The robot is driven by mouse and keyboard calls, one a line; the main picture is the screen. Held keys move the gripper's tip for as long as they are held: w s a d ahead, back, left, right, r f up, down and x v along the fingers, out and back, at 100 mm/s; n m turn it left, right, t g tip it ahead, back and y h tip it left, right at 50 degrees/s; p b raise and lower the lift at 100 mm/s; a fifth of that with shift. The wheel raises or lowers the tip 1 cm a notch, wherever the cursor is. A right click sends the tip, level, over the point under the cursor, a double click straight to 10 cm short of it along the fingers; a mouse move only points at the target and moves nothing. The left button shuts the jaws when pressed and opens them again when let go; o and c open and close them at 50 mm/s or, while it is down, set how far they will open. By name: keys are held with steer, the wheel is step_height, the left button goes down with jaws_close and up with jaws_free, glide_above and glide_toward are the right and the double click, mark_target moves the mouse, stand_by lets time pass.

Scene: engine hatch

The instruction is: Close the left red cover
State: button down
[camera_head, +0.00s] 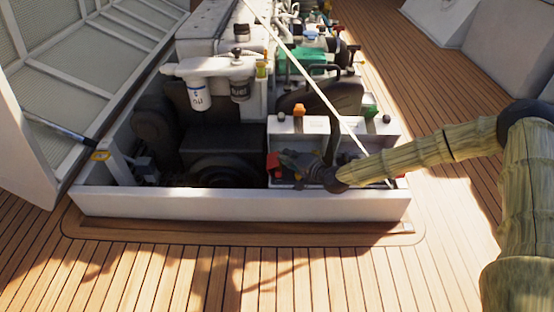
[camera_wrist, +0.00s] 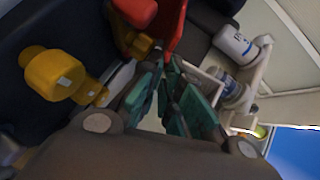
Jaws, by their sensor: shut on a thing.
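The left red cover (camera_head: 273,162) is at the left end of a white box in the engine hatch. It also shows as a red piece at the top of the wrist view (camera_wrist: 179,30), right at my fingertips. My gripper (camera_head: 291,160) is just right of the cover, low over the front of the box. In the wrist view its teal fingers (camera_wrist: 171,70) come close together at the red piece and appear shut on it. The fingers partly hide the contact, and the cover's hinge cannot be made out.
The white box (camera_head: 345,126) also carries an orange part (camera_head: 299,110) and a green part (camera_head: 371,111). A yellow knob (camera_wrist: 57,74) is near my fingers. A white hatch rim (camera_head: 240,203) runs in front, and a pale rope (camera_head: 310,75) crosses the hatch. Wooden deck (camera_head: 200,275) is clear.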

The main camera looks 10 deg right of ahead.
steer(key=shift+d+f, duration=0.1)
steer(key=shift+d, duration=0.1)
steer(key=c, duration=1.9)
jaws_free()
steer(key=shift+s, duration=0.1)
steer(key=v, duration=1.1)
steer(key=shift+s+d, duration=0.25)
steer(key=shift+s, duration=0.05)
